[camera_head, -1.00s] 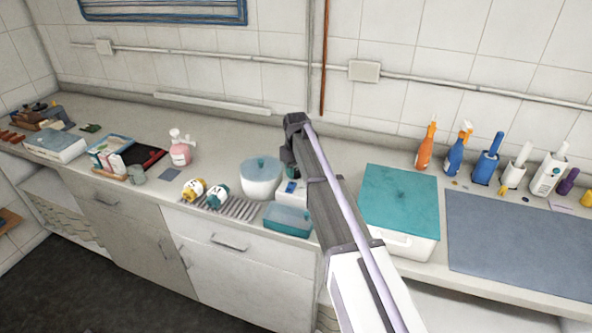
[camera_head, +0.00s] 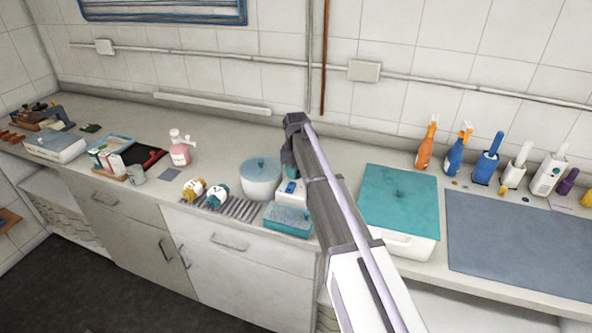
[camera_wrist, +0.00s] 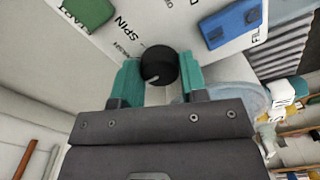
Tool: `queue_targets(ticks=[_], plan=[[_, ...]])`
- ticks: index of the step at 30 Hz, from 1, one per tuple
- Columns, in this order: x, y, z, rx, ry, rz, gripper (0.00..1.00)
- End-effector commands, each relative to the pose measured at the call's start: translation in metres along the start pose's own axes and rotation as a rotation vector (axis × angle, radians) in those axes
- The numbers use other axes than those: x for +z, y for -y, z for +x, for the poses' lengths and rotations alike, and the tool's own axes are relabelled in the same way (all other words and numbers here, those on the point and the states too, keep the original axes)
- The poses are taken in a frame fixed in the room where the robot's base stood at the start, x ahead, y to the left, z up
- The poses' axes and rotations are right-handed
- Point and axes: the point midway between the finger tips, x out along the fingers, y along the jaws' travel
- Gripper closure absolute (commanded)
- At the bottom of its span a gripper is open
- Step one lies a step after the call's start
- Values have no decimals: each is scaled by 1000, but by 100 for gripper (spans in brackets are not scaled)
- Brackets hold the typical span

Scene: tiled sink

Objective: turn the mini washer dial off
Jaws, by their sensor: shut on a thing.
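The mini washer is a white tub with a round teal lid (camera_head: 262,168) and a small white control panel (camera_head: 292,196) at its right. In the wrist view the panel (camera_wrist: 112,22) carries the words SPIN and FILL, a green button (camera_wrist: 88,10) and a blue button (camera_wrist: 232,22). Its round black dial (camera_wrist: 158,66) has a pale pointer mark. My gripper (camera_wrist: 159,78) has its two teal fingers on either side of the dial and is shut on it. In the head view my arm hides the dial and most of the gripper.
A teal basin (camera_head: 288,219) stands right in front of the washer. Yellow-capped (camera_head: 194,187) and teal-capped (camera_head: 217,195) bottles lie on the drain grille (camera_head: 242,209) to the left. A white box with a teal lid (camera_head: 400,198) stands right of my arm.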

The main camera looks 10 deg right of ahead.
Motion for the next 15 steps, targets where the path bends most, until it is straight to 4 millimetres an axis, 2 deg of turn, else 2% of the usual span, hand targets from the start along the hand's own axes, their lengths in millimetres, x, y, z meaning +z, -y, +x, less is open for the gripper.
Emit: queue_targets(ticks=[1, 2, 4, 11, 15], plan=[[0, 0, 0, -1, 0, -1, 84], [0, 0, 0, -1, 0, 0, 58], [0, 0, 0, -1, 0, 0, 51], [0, 0, 0, 0, 0, 0, 50], [0, 0, -13, 0, 0, 0, 50]])
